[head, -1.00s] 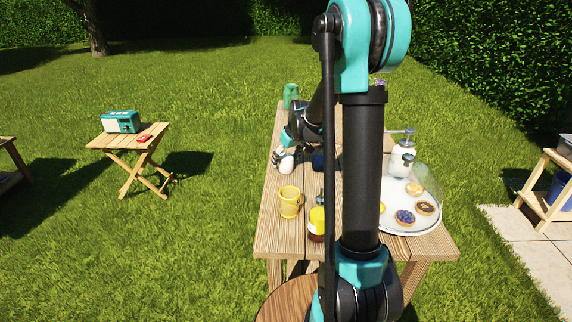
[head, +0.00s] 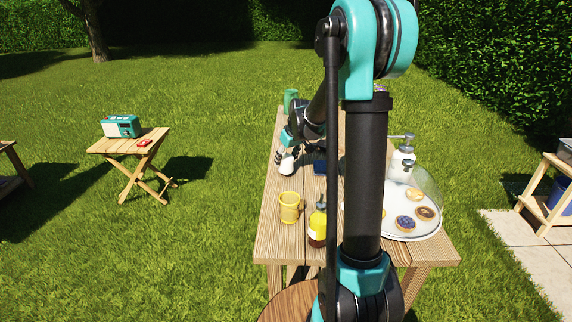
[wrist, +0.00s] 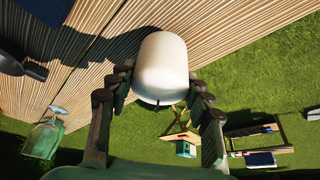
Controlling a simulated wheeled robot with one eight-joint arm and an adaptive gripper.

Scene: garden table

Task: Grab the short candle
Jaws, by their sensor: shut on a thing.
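The short candle (wrist: 162,55) is a white, rounded cylinder with a small dark wick, in the wrist view's upper middle. My gripper (wrist: 161,82) is shut on it, with one dark finger on each side. In the head view the candle (head: 287,167) shows small and white at the table's left side, with my gripper (head: 285,155) against it, partly hidden by my arm. Whether its base touches the wood I cannot tell.
On the wooden table (head: 272,238) stand a yellow mug (head: 290,208), an amber pump bottle (head: 317,225), a dark blue item (head: 319,168), a green vessel (head: 290,98), a white pump bottle (head: 401,160) and a domed pastry tray (head: 428,232). A radio (head: 121,126) sits on a side table.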

